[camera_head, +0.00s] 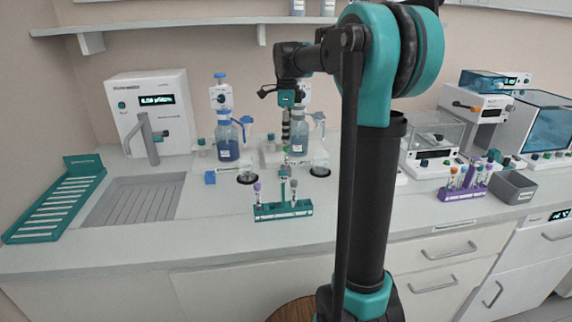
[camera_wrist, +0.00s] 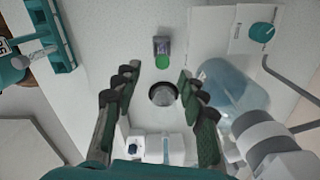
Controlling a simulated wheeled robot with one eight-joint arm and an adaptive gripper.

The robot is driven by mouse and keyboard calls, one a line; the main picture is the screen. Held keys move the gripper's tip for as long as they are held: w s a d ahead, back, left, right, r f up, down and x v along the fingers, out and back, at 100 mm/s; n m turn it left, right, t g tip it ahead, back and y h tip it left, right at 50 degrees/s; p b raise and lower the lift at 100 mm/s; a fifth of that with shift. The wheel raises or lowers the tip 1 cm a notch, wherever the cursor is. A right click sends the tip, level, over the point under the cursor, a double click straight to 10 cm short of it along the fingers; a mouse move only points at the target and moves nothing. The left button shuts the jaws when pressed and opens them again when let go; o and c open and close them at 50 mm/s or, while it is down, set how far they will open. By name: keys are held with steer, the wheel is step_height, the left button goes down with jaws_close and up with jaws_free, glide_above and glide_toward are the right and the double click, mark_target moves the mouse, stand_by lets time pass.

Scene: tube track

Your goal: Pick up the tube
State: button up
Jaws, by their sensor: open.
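The rack also shows at the upper left of the wrist view (camera_wrist: 62,52). My gripper (camera_wrist: 160,90) is open and empty, its two fingers apart. Between them the wrist view shows a dark round ring (camera_wrist: 162,94) on the bench below. A small grey and purple piece with a green end (camera_wrist: 162,56) lies just beyond it; I cannot tell what it is.
Bottles with blue liquid (camera_head: 227,140) stand behind the rack; a bottle (camera_wrist: 222,85) is close to my right finger in the wrist view. A purple rack (camera_head: 463,188) with several tubes and a grey bin (camera_head: 512,188) are at the right.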

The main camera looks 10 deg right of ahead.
mark_target(287, 151)
steer(key=f, duration=1)
steer(key=shift+w, duration=0.2)
jaws_close()
